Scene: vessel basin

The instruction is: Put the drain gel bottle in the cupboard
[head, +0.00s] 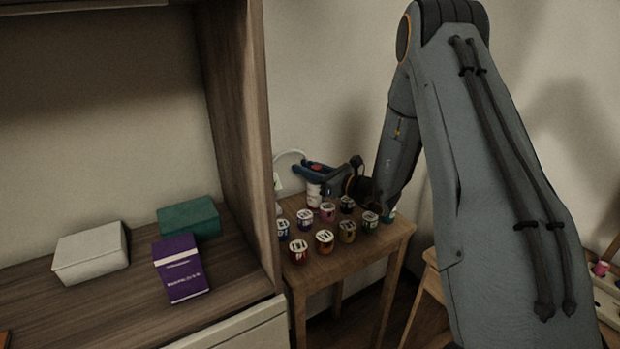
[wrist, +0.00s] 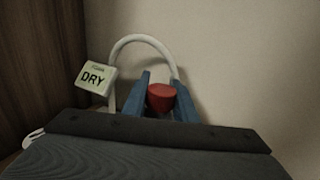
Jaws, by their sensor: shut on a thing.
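My gripper (head: 318,174) is over the back of a small wooden table, its blue fingers shut on a bottle. The bottle has a red cap (wrist: 161,97) between the fingers in the wrist view. In the head view a white bottle body (head: 314,196) shows below the fingers; its label is too small to read, so I cannot confirm it is the drain gel. I cannot tell whether its base touches the table. A wooden open-fronted unit (head: 237,130), perhaps the cupboard, stands at the left.
Several small jars (head: 325,241) crowd the table (head: 345,262) around the bottle. A white box (head: 90,252), a green box (head: 188,217) and a purple box (head: 181,268) sit on the unit's surface. A "DRY" tag (wrist: 95,77) and a pale hose (wrist: 145,40) are close behind the gripper.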

